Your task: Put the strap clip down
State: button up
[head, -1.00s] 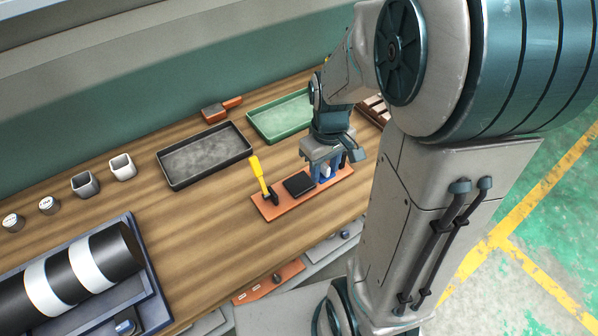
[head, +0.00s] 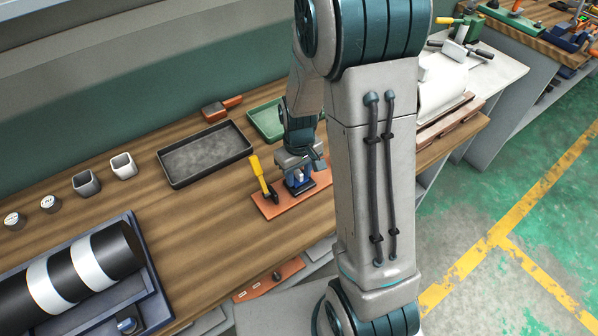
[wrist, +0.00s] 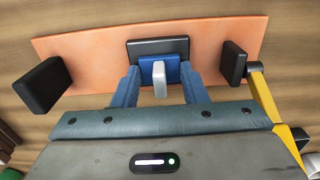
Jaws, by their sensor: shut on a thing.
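The strap clip, a small blue piece with a pale grey tab, shows in the wrist view (wrist: 173,72). My gripper (wrist: 158,82) is shut on it, with one blue finger on each side. In the wrist view, the clip overlaps a flat black pad (wrist: 158,45) on an orange board (wrist: 90,50). I cannot tell whether the clip touches the pad. In the head view, my gripper (head: 299,188) is low over the orange board (head: 272,209), and the clip is mostly hidden by the gripper.
Black blocks stand at left (wrist: 42,86) and right (wrist: 233,62) of the pad. A dark tray (head: 204,155) and a green tray (head: 266,119) lie behind. Bare wood (head: 200,230) is free at left.

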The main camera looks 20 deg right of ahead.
aim_at(299, 172)
jog(key=shift+f, duration=0.15)
jog(key=o, duration=1)
jog(key=shift+c, duration=0.2)
notch_tip(299, 172, up, 12)
jog(key=f, duration=0.1)
jog(key=s+r+m+t, duration=0.2)
jog(key=s+r, duration=0.6)
jog(key=s, duration=0.6)
jog(key=shift+m+t, duration=0.4)
jog(key=shift+m, duration=0.5)
jog(key=shift+r, duration=0.1)
